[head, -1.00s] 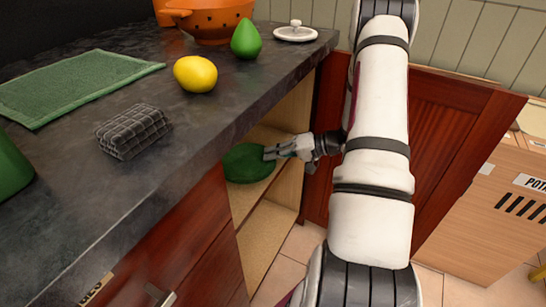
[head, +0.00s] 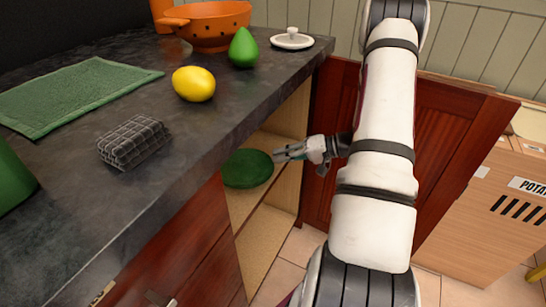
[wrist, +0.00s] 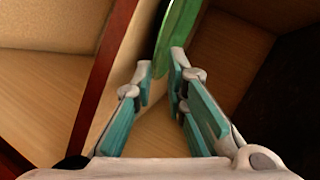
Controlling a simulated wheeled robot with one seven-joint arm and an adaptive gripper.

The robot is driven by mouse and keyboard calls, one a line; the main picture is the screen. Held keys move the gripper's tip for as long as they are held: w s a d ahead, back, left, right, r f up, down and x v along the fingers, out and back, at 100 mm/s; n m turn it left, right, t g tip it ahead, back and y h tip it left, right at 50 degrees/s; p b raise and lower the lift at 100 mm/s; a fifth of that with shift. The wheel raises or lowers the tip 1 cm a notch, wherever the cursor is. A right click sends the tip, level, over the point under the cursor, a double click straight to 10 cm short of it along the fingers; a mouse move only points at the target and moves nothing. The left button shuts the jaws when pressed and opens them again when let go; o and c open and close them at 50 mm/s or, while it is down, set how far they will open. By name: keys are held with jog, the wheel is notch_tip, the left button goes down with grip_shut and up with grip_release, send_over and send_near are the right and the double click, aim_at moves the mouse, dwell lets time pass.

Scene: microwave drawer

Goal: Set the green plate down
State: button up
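The green plate (head: 247,168) lies on a wooden shelf (head: 271,145) inside the open cabinet under the counter. The far part of the plate is hidden by the counter edge in the head view.
The open red-brown cabinet door (head: 440,135) stands behind my arm. The dark counter (head: 190,130) overhangs the shelf and holds a yellow lemon (head: 194,84), a green pear (head: 243,48), an orange colander (head: 215,25) and a lid (head: 292,40). A lower shelf (head: 264,240) looks empty.

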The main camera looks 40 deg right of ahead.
jog(key=shift+p+v, duration=0.3)
jog(key=shift+v, duration=1.45)
jog(key=shift+s, duration=0.1)
